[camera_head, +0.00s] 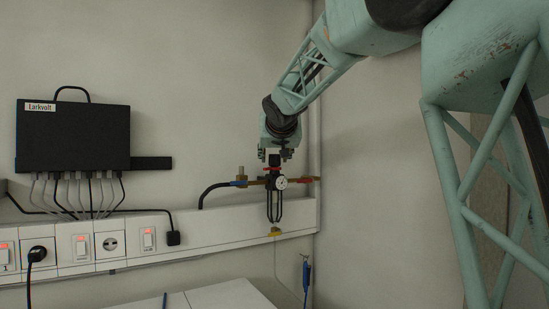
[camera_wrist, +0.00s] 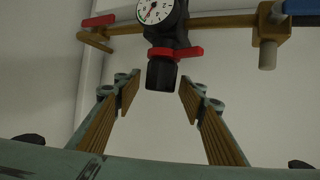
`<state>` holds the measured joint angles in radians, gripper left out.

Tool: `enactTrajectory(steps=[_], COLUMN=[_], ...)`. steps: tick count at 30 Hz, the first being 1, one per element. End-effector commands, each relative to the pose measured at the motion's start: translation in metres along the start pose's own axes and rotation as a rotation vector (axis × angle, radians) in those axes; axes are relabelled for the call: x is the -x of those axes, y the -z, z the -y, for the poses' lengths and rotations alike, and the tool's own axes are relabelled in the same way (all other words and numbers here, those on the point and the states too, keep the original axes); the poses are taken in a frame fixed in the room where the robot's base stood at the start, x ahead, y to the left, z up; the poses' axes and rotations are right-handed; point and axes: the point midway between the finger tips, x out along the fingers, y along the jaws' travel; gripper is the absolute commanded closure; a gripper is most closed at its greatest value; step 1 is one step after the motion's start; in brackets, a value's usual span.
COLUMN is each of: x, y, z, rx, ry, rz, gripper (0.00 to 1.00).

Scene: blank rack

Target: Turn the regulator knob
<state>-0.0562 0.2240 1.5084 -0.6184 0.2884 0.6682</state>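The regulator sits on a brass pipe at the wall, with a white round gauge (camera_head: 280,183) that also shows in the wrist view (camera_wrist: 155,10). Its black knob (camera_wrist: 162,74) has a red ring (camera_wrist: 190,53) beside it. In the wrist view my gripper (camera_wrist: 158,84) is open, with one ribbed tan finger on each side of the knob and visible gaps on both sides. The fingers do not touch the knob. In the head view my gripper (camera_head: 275,155) points down just above the regulator; the knob is hard to make out there.
The brass pipe (camera_wrist: 225,20) runs sideways, with a red-handled valve (camera_wrist: 98,20) on one end and a blue hose fitting (camera_wrist: 303,8) on the other. A white wall trunking (camera_head: 210,222) with sockets lies below. A black box (camera_head: 72,135) hangs at left.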

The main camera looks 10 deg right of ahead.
Motion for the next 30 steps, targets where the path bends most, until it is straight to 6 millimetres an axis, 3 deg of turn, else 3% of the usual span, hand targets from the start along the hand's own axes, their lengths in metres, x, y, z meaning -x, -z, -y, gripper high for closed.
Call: enactTrajectory(steps=[11,30], x=[0.016,0.085], y=[0.001,0.001], z=[0.0,0.0], rx=[0.0,0.0], ry=[0.0,0.0], rz=[-0.001,-0.001], gripper=[0.63,0.63])
